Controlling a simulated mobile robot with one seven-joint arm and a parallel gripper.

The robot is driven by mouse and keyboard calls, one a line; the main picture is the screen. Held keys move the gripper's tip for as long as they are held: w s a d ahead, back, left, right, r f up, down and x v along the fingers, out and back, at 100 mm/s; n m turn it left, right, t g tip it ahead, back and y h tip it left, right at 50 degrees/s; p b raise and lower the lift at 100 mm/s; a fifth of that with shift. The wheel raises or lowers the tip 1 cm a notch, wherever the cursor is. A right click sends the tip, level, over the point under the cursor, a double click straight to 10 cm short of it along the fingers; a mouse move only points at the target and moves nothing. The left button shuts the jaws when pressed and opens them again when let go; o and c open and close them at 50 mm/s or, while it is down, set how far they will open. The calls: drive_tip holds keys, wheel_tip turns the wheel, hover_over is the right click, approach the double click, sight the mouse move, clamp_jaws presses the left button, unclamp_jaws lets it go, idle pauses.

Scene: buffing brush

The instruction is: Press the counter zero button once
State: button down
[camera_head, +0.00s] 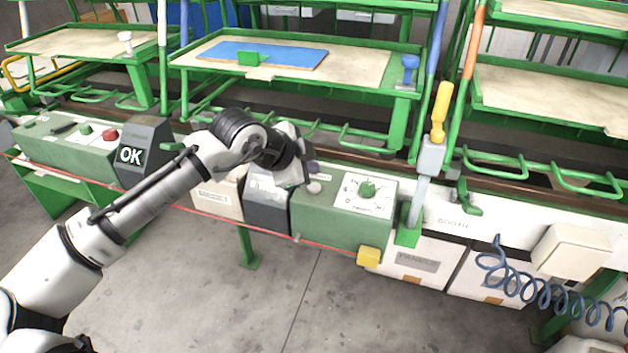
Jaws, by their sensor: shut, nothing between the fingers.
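A green control box (340,226) stands on the bench rail at the middle. Its top carries a green rotary knob (367,189) on a white dial plate and a pale round button (314,187) near its left end. A small dark purple round part (313,168) shows just behind the pale button. A dark grey slanted housing (267,208) adjoins the box on the left; its face is partly hidden by my arm. My gripper (296,176) is shut and empty, over the housing and close to the pale button. I cannot tell whether it touches anything, nor read which button is the counter zero.
A second green box (70,152) with red and green buttons and an "OK" display (131,155) stands at left. A yellow-handled lever (440,105) rises right of the control box. Green-framed shelves (290,58) stand behind. A coiled blue hose (550,290) hangs at right.

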sight(310, 189)
wheel_tip(310, 189, up, 3)
drive_tip(key=shift+r+p, duration=0.15)
drive_tip(key=shift+p, duration=0.9)
